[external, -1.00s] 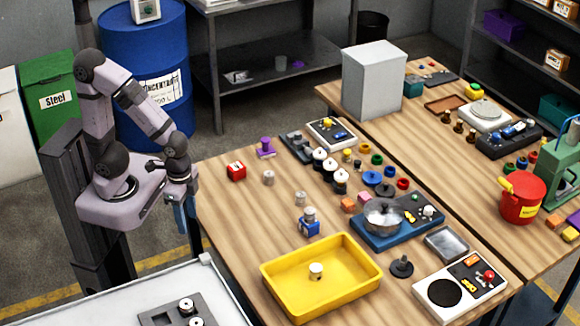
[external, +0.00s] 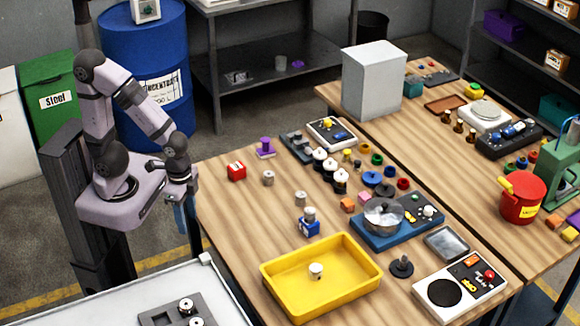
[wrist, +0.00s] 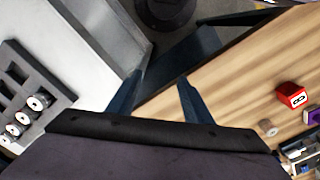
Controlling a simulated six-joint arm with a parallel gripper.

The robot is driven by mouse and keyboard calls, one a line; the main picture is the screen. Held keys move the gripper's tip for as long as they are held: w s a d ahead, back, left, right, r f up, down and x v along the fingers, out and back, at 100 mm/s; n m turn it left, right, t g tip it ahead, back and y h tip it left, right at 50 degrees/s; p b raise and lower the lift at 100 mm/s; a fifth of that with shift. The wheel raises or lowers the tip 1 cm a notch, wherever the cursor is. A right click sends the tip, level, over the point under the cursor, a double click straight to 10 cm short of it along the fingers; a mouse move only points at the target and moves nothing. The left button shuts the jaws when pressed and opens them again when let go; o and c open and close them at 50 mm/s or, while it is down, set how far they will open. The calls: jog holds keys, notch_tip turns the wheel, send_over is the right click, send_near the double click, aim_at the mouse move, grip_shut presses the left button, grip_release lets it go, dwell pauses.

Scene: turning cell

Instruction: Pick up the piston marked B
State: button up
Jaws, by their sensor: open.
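Several small metal cylinders that look like pistons are in the external view, but I cannot read any letter B on them. One stands on the wooden table (external: 268,178), a second is nearer (external: 300,198), and a third sits in the yellow tray (external: 316,270). More sit in a dark grey rack (external: 158,318) at the lower left. The wrist view shows several round tops in this rack (wrist: 39,102) and one cylinder on the table (wrist: 267,128). My gripper (wrist: 160,80) is open and empty over the table's left edge, apart from all pistons.
A red box (external: 236,171) stands at the table's left. A blue block (external: 309,227) holds another metal part near the yellow tray (external: 275,288). A steel pan (external: 383,215) and a tall grey box (external: 373,80) stand further right. Bare wood lies around the left cylinders.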

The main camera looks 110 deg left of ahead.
aim_at(266, 172)
jog(key=shift+o, duration=0.5)
dwell(0.3)
